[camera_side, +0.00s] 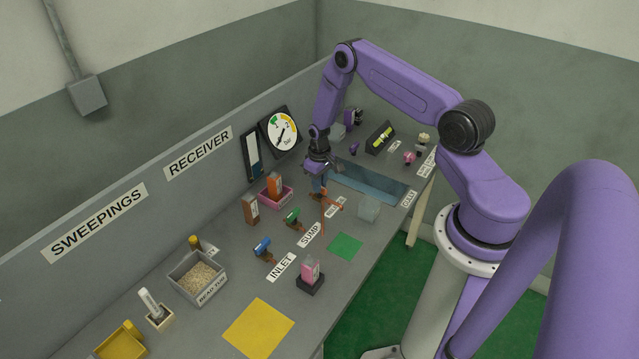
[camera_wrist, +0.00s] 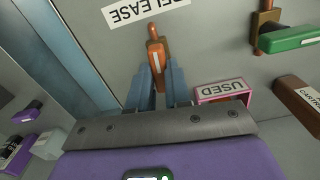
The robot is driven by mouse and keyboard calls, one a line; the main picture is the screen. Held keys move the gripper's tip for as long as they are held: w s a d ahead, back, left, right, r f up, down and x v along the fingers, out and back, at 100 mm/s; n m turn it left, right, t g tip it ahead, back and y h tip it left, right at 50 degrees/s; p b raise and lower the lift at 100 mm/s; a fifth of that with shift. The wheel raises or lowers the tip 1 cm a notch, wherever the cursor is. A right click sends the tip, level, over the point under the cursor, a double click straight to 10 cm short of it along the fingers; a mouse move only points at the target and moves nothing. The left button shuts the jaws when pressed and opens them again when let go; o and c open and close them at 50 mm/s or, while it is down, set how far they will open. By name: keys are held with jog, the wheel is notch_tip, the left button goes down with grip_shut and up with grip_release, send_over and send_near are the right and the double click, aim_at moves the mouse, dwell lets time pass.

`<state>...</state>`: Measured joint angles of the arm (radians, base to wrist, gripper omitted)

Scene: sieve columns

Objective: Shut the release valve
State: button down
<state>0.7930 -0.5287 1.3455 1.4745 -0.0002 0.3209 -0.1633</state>
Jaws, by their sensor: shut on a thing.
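The release valve's orange lever (camera_wrist: 155,48) stands beside the white RELEASE label (camera_wrist: 146,12) in the wrist view. In the side view the orange valve (camera_side: 325,203) is partly hidden by my fingers. My gripper (camera_wrist: 160,82) is shut on the lever, with one blue-grey finger on each side of it. In the side view my gripper (camera_side: 323,184) reaches down to the valve from above. The lever's lower end is hidden between the fingers.
A green-handled valve (camera_side: 293,217) by the SUMP label and a blue-handled valve (camera_side: 262,247) by INLET are nearby. A pink USED tray (camera_side: 284,201) holds an orange cartridge close to my gripper. A blue trough (camera_side: 370,185) lies beyond, with a clear cube (camera_side: 368,208) beside it.

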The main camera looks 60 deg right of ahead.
jog(key=m, duration=0.8)
jog(key=shift+m, duration=0.4)
jog(key=m, duration=0.4)
jog(key=shift+m, duration=1.9)
jog(key=c, duration=1.1)
grip_release()
jog(key=shift+o, duration=0.2)
jog(key=shift+r, duration=0.15)
notch_tip(320, 180, up, 17)
jog(key=shift+a+r, duration=0.1)
